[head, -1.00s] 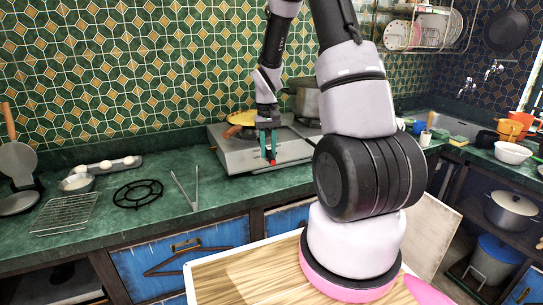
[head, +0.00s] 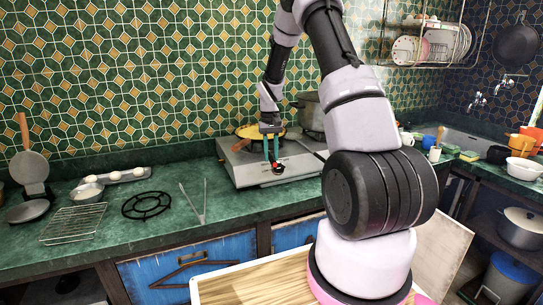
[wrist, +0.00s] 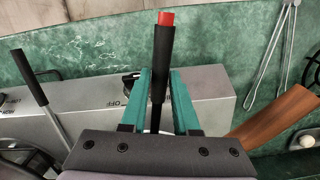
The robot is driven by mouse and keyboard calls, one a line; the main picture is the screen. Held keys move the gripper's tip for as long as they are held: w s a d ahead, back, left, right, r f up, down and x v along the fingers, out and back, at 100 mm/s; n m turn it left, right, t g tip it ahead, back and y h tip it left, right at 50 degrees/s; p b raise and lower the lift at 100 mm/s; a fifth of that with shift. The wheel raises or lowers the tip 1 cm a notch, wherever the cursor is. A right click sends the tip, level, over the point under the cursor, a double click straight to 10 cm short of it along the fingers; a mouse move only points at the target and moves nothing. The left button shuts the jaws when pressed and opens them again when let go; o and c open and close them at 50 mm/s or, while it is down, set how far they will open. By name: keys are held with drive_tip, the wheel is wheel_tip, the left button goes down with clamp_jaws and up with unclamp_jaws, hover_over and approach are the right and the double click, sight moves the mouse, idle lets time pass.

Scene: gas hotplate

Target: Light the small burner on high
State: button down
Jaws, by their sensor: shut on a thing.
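The grey hotplate (head: 245,172) stands on the green counter against the wall. My gripper (head: 271,150) is above its front edge, with teal fingers pointing down. In the wrist view my gripper (wrist: 158,88) is shut on a black stick (wrist: 163,55) with a red tip (wrist: 166,18), which looks like a lighter. The red tip (head: 276,164) points down by the front panel. In the wrist view a black knob (wrist: 131,80) marked OFF sits on the panel (wrist: 90,105), just left of the fingers. The burners are mostly hidden; no flame shows.
A pan with yellow food (head: 247,131) and a grey pot (head: 310,108) stand on the hotplate. A black handle (wrist: 30,78) juts over the panel. Tongs (head: 196,203), a black trivet (head: 146,205) and a wire rack (head: 73,223) lie to the left.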

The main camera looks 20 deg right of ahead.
drive_tip(key=shift+w, duration=0.1)
drive_tip(key=shift+w, duration=0.4)
drive_tip(key=shift+w+d, duration=0.1)
drive_tip(key=shift+s, duration=0.7)
drive_tip(key=shift+s, duration=0.1)
drive_tip(key=s+a+r, duration=0.2)
drive_tip(key=s+a, duration=0.1)
drive_tip(key=s, duration=1.3)
drive_tip(key=shift+s+r, duration=0.15)
drive_tip(key=shift+s, duration=0.1)
